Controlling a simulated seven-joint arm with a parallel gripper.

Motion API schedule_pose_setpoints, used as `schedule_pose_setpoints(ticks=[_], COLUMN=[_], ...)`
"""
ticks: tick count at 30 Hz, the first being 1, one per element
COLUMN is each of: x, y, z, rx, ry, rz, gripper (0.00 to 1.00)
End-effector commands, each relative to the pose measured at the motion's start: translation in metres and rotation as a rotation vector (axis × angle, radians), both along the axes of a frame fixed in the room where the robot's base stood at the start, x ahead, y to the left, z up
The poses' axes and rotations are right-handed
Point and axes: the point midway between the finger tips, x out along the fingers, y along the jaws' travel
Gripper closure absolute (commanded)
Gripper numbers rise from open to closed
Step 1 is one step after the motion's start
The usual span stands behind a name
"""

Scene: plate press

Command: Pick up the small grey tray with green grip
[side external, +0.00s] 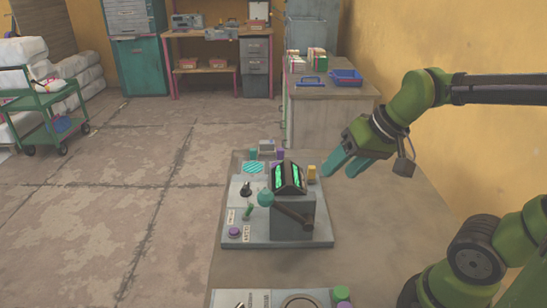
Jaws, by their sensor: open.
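My gripper (334,166) is open and empty, its teal fingers pointing down and left in the air right of the press. A small green piece (248,212) lies on the base left of the press. I cannot tell whether it is the grip of the small grey tray. No grey tray is clearly distinguishable at this size.
A teal knob (265,198), a purple button (235,232) and a yellow block (312,171) surround the press. A small grey box (267,146) stands behind. A second panel (258,298) with a green knob (342,293) is at the bottom edge. The worktop (375,225) right of the press is clear.

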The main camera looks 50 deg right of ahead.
Motion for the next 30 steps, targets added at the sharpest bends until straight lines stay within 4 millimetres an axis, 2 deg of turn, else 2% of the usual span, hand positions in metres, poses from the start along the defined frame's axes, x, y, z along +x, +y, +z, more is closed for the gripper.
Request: schedule_pose_setpoints(ticks=[1,8,15,19,21,24,26,30], x=[0.017,0.092,0.165,0.195,0.209,0.220,0.222,0.221], y=[-0.011,-0.066,-0.138,-0.170,-0.181,-0.182,-0.180,-0.175], z=[-0.001,-0.007,-0.035,-0.051,-0.051,-0.038,-0.030,-0.035], rx=[0.028,0.232,0.480,0.613,0.684,0.766,0.802,0.832], ry=[0.045,0.225,0.400,0.477,0.504,0.519,0.529,0.559], rz=[-0.058,-0.452,-0.990,-1.287,-1.430,-1.562,-1.614,-1.686], gripper=[0.45,0.45,0.45,0.45,0.45,0.45,0.45,0.45])
